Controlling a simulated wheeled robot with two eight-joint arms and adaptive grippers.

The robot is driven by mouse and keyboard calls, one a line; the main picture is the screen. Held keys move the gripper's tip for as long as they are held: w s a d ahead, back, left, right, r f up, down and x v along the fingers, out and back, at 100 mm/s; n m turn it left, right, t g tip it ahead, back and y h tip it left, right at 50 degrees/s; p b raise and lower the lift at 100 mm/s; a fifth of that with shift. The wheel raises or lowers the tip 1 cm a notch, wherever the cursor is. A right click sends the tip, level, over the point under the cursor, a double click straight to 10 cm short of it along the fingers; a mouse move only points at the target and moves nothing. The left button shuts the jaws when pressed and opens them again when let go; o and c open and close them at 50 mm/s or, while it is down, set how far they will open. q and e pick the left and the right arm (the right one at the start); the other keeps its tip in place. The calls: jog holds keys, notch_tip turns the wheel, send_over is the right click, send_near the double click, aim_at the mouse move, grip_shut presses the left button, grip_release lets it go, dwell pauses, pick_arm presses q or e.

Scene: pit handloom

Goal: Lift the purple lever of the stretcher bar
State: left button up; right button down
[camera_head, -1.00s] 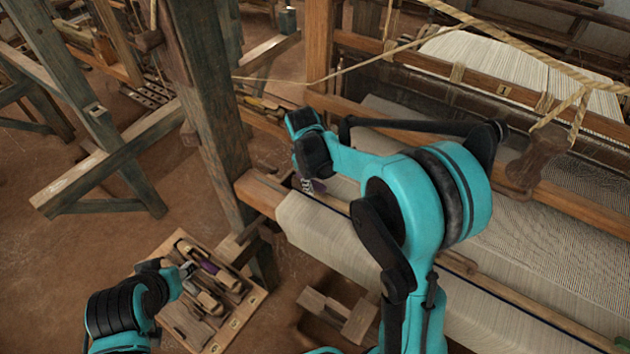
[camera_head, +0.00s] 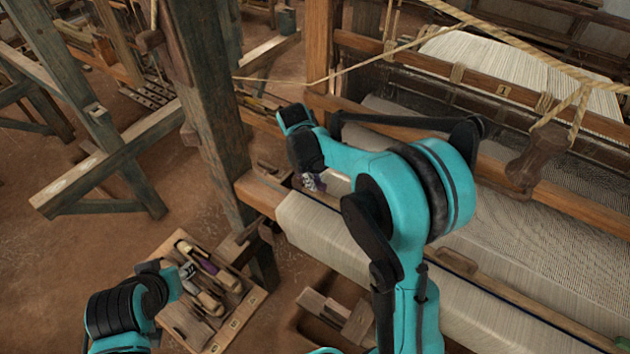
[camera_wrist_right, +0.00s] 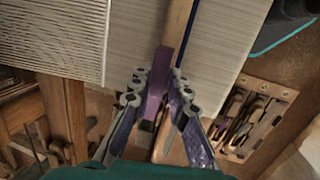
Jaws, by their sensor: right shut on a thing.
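The purple lever (camera_wrist_right: 157,85) stands out in the right wrist view, between the fingers of my right gripper (camera_wrist_right: 160,92). The gripper is shut on it, at the wooden stretcher bar (camera_wrist_right: 179,25) lying across the pale cloth. In the head view my right gripper (camera_head: 313,183) is at the left end of the cloth, and my own arm hides most of the bar there. How far the lever is raised I cannot tell. My left gripper (camera_head: 186,271) is low on the left, over the tool tray; its fingers are too small to read.
A wooden tool tray (camera_head: 247,306) with several tools stands on the floor at lower left; it also shows in the right wrist view (camera_wrist_right: 283,92). A thick loom post (camera_head: 205,110) rises left of the cloth (camera_head: 325,230). A rope (camera_head: 340,75) crosses above.

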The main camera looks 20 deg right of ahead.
jog(key=shift+w+a+r+n+g+h+b, duration=0.1)
jog(key=shift+w+a+r+g+h+b, duration=0.2)
jog(key=shift+g+h, duration=0.4)
jog(key=shift+w+a+r+n+g+h+b, duration=0.15)
jog(key=shift+w+r+g+h+b, duration=0.1)
jog(key=shift+r+g+h, duration=0.45)
jog(key=shift+w+a+r+n+g+h+b, duration=0.1)
jog(key=shift+w+a+r+g+h+b, duration=0.2)
jog(key=shift+g, duration=0.6)
jog(key=shift+d, duration=0.1)
jog(key=c, duration=1.4)
grip_release()
jog(key=shift+c, duration=0.2)
notch_tip(320, 180, up, 10)
